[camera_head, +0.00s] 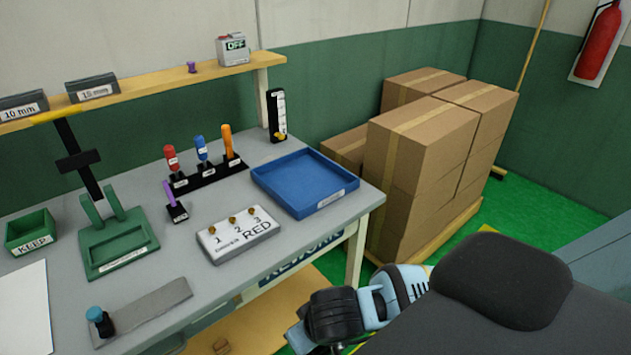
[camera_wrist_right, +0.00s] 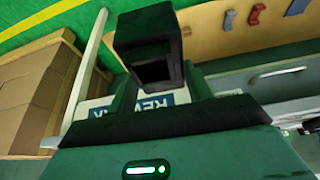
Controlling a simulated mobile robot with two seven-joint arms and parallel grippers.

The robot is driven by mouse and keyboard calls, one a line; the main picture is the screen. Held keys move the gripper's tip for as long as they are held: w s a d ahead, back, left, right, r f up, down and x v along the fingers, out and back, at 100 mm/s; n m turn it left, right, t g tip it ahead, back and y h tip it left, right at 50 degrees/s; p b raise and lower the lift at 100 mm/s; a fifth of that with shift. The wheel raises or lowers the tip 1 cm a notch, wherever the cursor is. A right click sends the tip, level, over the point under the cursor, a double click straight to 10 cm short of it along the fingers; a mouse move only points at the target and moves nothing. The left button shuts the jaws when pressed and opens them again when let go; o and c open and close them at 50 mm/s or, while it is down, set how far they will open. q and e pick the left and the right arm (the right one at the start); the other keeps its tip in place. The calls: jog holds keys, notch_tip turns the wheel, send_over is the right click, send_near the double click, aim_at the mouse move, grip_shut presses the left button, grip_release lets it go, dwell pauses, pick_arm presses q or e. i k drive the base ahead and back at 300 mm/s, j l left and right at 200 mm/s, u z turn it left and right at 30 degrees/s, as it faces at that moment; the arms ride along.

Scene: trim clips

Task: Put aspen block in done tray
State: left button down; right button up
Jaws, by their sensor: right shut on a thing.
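A blue tray (camera_head: 305,184) with a label too small to read lies at the right of the bench; it looks empty. A small brown block (camera_head: 221,346) lies on the tan floor mat below the bench; I cannot tell whether it is the aspen block. My right gripper (camera_wrist_right: 150,70) fills the middle of the right wrist view, its dark jaw closed. What it holds is hidden or too dark to make out. The head view shows my right arm at the bottom, below and right of the tray. My left gripper is in no view.
The bench also holds a green KEEP bin (camera_head: 31,232), a green fixture (camera_head: 116,245), a screwdriver rack (camera_head: 205,172) and a white numbered block (camera_head: 238,235). Cardboard boxes (camera_head: 420,150) stand right of the bench. Small pieces (camera_wrist_right: 255,14) lie on the mat.

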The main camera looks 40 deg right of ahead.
aim_at(306, 174)
jog(key=l, duration=1.75)
